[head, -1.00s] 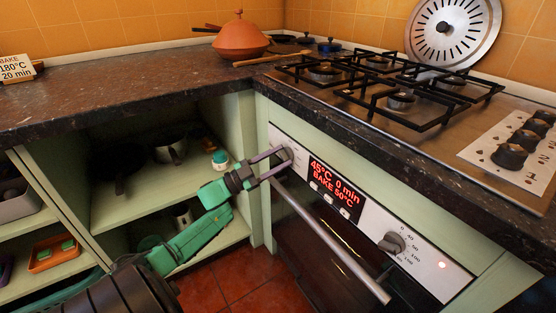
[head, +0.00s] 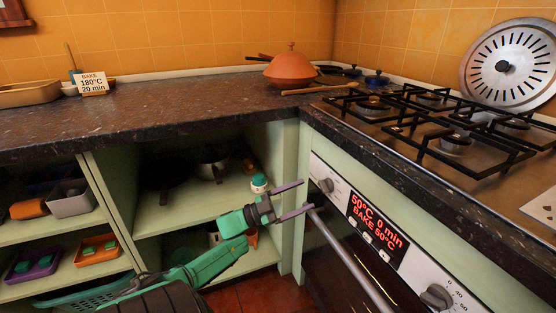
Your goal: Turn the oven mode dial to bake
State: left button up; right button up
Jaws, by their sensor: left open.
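The oven's mode dial (head: 326,185) is a grey knob at the left end of the white control panel. The red display (head: 377,220) beside it reads 50°C, 0 min, BAKE 50°C. My left gripper (head: 308,195) is open and empty. Its two fingertips point at the panel just left of the dial and appear apart from it. A second grey dial (head: 437,296), with numbers around it, sits farther right on the panel. A card (head: 92,84) on the counter reads BAKE, 180°C, 20 min. My right gripper is not in view.
The oven door handle (head: 350,262) slants below the panel, close under my left fingers. The counter edge (head: 330,131) overhangs the panel. Open green shelves (head: 170,214) with pots stand to the left. The hob (head: 450,140) is above the oven.

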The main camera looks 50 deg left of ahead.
pick_arm(q)
jog(key=v, duration=0.9)
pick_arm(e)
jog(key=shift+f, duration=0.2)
pick_arm(q)
jog(key=shift+w+f, duration=0.1)
jog(key=shift+w, duration=0.05)
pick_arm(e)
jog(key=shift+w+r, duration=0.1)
